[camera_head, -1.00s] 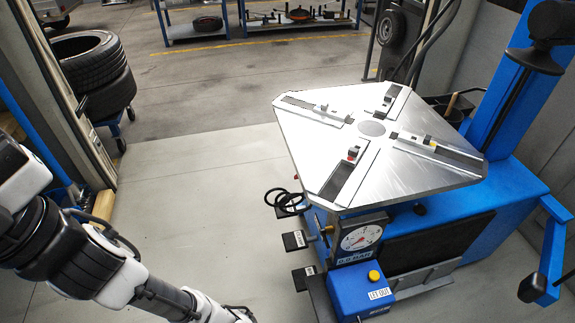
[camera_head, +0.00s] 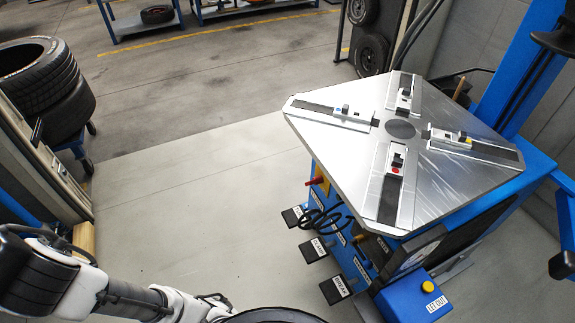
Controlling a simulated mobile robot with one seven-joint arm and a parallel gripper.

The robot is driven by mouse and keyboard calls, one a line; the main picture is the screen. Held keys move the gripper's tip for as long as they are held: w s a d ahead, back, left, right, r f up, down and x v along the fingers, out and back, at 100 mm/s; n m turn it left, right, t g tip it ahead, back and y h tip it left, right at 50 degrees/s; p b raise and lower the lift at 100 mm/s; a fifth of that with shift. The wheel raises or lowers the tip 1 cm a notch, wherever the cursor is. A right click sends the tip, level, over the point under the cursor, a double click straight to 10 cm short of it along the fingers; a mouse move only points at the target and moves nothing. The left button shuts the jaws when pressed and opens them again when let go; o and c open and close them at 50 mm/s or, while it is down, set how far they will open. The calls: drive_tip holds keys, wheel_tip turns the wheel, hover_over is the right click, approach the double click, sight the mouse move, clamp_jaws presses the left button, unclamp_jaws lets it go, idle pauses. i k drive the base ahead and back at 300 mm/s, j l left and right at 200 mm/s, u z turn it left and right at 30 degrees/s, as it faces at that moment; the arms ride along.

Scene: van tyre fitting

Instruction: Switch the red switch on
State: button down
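The red switch (camera_head: 396,161) is a small black rocker on a pale plate with a red dot. It sits on the near arm of the silver tyre-changer turntable (camera_head: 335,150). Whether its rocker is on or off is too small to tell. Similar switches sit on the other arms: one with a blue dot (camera_head: 344,111) at left, one with a yellow dot (camera_head: 463,139) at right, and one at the back (camera_head: 404,93). My arm reaches in at the lower left, below and left of the turntable. My gripper is not in view.
Labelled pedals (camera_head: 313,250) and a black hose (camera_head: 322,222) are at the machine's left side. A blue box with a yellow button (camera_head: 427,287) is at its front. A blue column (camera_head: 520,80) rises at right. Stacked tyres (camera_head: 45,85) stand at left. The floor between is clear.

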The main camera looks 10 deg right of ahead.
sight(319, 180)
drive_tip(key=i+j, duration=0.7)
drive_tip(key=i, duration=0.25)
drive_tip(key=i+j, duration=0.15)
drive_tip(key=i, duration=0.7)
